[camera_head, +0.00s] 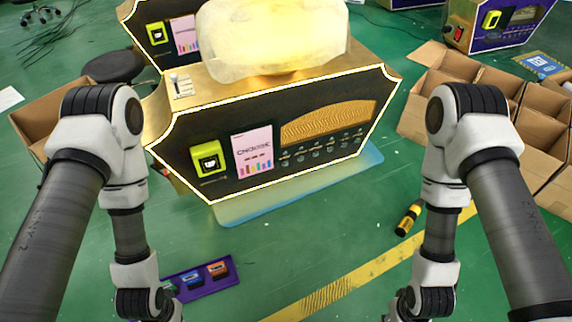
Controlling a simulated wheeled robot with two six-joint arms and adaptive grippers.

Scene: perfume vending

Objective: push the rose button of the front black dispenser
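The front black dispenser (225,180) stands ahead of me, gold-edged and slightly turned, with its black front panel facing me. Two rows of small round buttons (314,149) run below a wavy gold panel (328,123) on the right part of its front. Their labels are too small to read, so I cannot tell which is the rose button. A pink card (253,151) and a yellow-green reader (210,156) are to the left of the buttons. My two arms reach down on either side of the dispenser. Both grippers are below the picture's bottom edge.
Open cardboard boxes (449,64) stand at the right, and another box (42,108) is at the left. A black and yellow cylinder (408,219) lies near my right arm. A purple tray (211,284) is near my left arm.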

